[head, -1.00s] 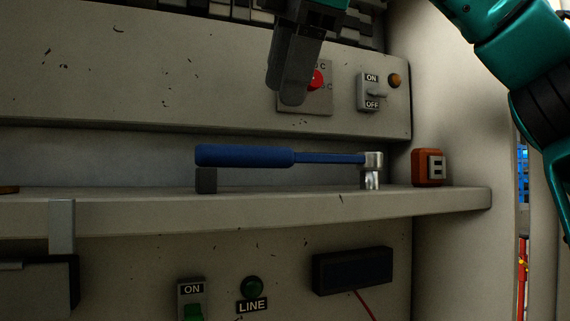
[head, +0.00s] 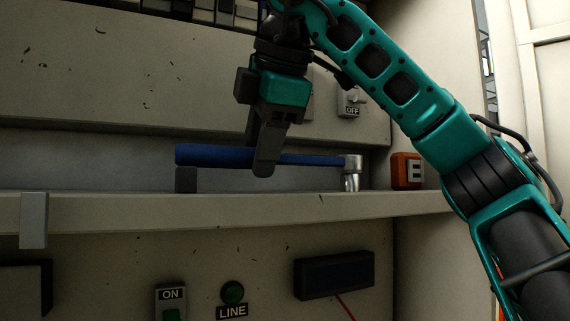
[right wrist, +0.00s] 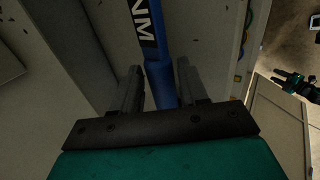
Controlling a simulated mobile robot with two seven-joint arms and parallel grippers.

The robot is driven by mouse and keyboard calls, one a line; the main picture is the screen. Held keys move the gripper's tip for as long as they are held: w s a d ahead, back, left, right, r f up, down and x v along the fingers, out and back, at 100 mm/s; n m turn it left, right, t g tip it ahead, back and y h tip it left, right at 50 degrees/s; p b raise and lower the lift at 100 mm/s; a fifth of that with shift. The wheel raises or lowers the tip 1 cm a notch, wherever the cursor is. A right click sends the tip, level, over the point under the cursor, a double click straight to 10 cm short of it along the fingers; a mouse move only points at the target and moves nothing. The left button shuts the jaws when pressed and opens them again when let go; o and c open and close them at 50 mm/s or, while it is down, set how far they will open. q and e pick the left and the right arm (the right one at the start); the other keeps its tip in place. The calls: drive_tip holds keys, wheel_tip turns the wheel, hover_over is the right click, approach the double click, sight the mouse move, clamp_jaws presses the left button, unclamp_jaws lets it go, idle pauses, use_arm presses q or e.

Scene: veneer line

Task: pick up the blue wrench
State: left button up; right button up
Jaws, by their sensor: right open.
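The blue wrench (head: 208,156) lies level along the shelf in the head view, its handle end on a dark block (head: 186,180) and its silver socket head (head: 352,172) at the right. My right gripper (head: 265,168) points down over the middle of the wrench, its fingers hiding part of the handle and shaft. In the right wrist view the wrench (right wrist: 158,72) runs between the open fingers of my right gripper (right wrist: 160,82), with a gap on each side. My left gripper is out of view.
An orange box (head: 407,170) stands on the shelf (head: 270,211) to the right of the socket head. A panel wall rises behind, with an OFF switch (head: 351,103).

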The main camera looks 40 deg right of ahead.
drive_tip(key=shift+x, duration=1.05)
clamp_jaws()
drive_tip(key=shift+r, duration=0.1)
